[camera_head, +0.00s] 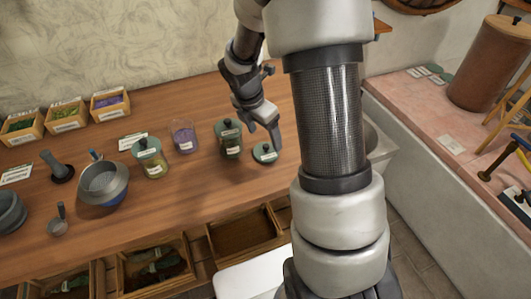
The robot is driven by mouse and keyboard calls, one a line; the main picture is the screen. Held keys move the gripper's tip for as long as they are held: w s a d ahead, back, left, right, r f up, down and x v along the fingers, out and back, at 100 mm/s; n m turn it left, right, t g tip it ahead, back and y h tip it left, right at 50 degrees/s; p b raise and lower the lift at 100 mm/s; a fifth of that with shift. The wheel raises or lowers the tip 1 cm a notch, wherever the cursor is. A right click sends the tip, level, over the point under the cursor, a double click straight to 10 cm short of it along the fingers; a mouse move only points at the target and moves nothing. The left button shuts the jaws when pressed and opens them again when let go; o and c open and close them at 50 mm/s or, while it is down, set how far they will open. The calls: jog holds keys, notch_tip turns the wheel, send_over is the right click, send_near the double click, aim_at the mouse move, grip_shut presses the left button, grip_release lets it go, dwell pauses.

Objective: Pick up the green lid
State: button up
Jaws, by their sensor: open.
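A green lid (264,152) with a dark knob and a small white label lies on the wooden counter (200,205), near its right end. My gripper (263,134) is open and empty, pointing down just above and behind the lid. One finger reaches down by the lid's right side. The other finger is mostly hidden, and I cannot tell whether either finger touches the lid. A jar with a green lid (230,138) stands just left of the loose lid, close to my gripper.
A glass of purple material (184,136), a green-lidded jar with yellow contents (150,158) and a grey pot (103,182) stand further left. Open drawers (245,236) are below the counter's front edge. The counter in front of the lid is clear.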

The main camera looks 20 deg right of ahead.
aim_at(266, 145)
jog(key=b+x, duration=0.1)
jog(key=x, duration=0.5)
jog(key=shift+w+a+f, duration=0.1)
jog(key=shift+w+f, duration=0.05)
jog(key=shift+f, duration=0.15)
jog(key=c, duration=0.8)
